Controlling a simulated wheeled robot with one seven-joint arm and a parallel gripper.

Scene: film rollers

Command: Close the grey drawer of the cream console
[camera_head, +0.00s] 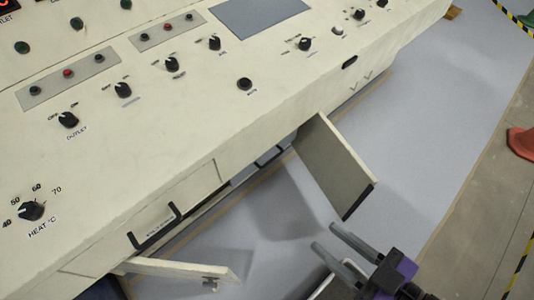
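The cream console (205,125) fills the left and upper part of the head view. Its front, below the sloping top, is seen steeply from above. My gripper (326,238) is at the lower right, over the floor. Its two grey fingers are apart with nothing visible between them. It appears clear of the console.
A grey-beige panel (335,168) with a dark end edge stands out from the console, just beyond my fingertips. A cream flap (180,269) juts out at the lower left. Grey floor (430,110) is free to the right. An orange cone (522,142) stands at the right edge.

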